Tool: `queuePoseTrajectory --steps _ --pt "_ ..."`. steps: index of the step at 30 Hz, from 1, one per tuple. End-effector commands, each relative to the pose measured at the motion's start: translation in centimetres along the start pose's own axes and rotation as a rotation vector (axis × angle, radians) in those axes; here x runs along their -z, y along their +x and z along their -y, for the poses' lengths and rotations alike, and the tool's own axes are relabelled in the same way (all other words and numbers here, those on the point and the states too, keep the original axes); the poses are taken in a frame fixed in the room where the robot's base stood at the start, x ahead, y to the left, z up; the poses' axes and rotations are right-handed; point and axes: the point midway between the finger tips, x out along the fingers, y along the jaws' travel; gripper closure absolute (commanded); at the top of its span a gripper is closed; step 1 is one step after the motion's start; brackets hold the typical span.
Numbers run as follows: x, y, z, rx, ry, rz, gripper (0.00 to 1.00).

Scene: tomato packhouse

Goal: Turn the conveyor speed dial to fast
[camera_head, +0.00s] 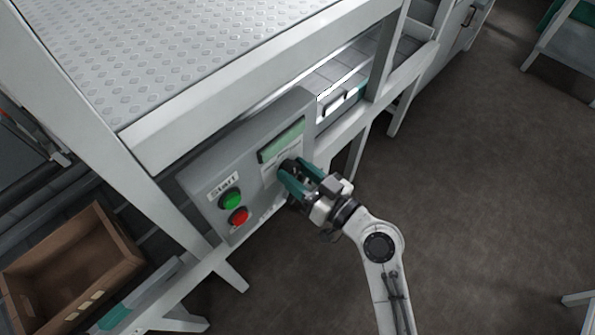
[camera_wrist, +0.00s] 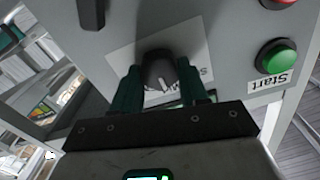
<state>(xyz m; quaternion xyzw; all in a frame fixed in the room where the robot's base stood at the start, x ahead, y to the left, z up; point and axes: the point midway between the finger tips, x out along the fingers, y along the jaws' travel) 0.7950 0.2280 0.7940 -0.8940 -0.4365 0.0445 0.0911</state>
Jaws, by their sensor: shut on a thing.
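The conveyor speed dial (camera_wrist: 158,70) is a dark round knob with a pale pointer line, set on a white label plate on the grey control panel (camera_head: 207,178). In the head view the dial (camera_head: 287,164) is mostly hidden by my gripper. My gripper (camera_head: 289,176) has green fingers, one on each side of the dial. In the wrist view my gripper (camera_wrist: 162,82) is shut on the dial. The label's lettering is partly covered, so I cannot read which setting the pointer is at.
A green start button (camera_head: 231,198) and a red button (camera_head: 238,216) sit left of the dial in the head view. A green display strip (camera_head: 281,141) is above it. A brown crate (camera_head: 118,232) stands at lower left.

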Motion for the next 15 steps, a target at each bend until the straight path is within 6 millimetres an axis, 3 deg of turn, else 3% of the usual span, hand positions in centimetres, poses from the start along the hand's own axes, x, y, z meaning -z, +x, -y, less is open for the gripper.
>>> queuePoseTrajectory --steps 8,15 --pt "-0.02 -0.04 -0.11 -0.002 0.081 0.000 0.87" --pt "0.00 -0.05 -0.20 -0.002 0.260 -0.001 0.87"
